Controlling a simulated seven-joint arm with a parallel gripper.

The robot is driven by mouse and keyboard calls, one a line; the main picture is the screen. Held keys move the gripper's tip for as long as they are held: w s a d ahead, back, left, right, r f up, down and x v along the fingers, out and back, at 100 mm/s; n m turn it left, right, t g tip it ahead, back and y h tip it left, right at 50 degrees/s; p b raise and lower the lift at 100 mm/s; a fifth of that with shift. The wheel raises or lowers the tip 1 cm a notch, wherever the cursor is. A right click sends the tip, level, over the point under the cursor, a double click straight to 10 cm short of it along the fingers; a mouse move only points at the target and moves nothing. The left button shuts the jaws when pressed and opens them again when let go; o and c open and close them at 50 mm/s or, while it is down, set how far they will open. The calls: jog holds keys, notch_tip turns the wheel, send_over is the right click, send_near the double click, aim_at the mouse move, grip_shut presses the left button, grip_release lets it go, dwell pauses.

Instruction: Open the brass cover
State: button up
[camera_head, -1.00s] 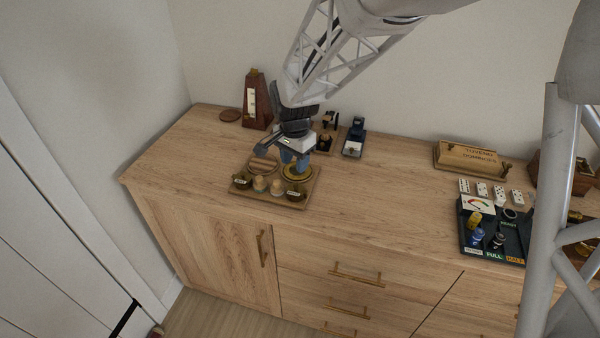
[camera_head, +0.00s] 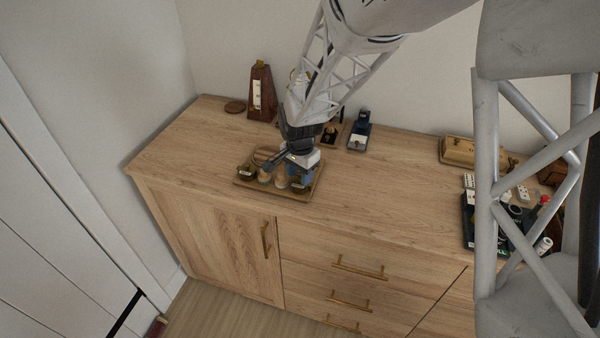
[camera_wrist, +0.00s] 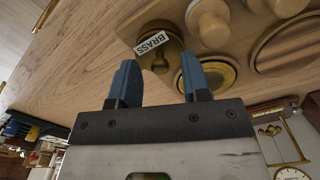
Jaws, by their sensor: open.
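The brass cover (camera_wrist: 172,52) is a small, dark brass-coloured round piece with a white "BRASS" label, at the edge of a wooden tray (camera_wrist: 135,22). In the head view the tray (camera_head: 240,183) sits on the left part of the cabinet top. My gripper (camera_wrist: 160,80) has two blue fingers spread apart, with nothing held between them. The brass cover lies just beyond and between the fingertips in the wrist view; contact cannot be told. In the head view my gripper (camera_head: 304,170) is low over the tray's right end and hides part of it.
A gold disc (camera_wrist: 222,72) lies beside the right finger. Pale wooden knobs (camera_wrist: 208,22) and another dark labelled pot (camera_head: 246,172) share the tray.

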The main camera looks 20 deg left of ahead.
grip_shut()
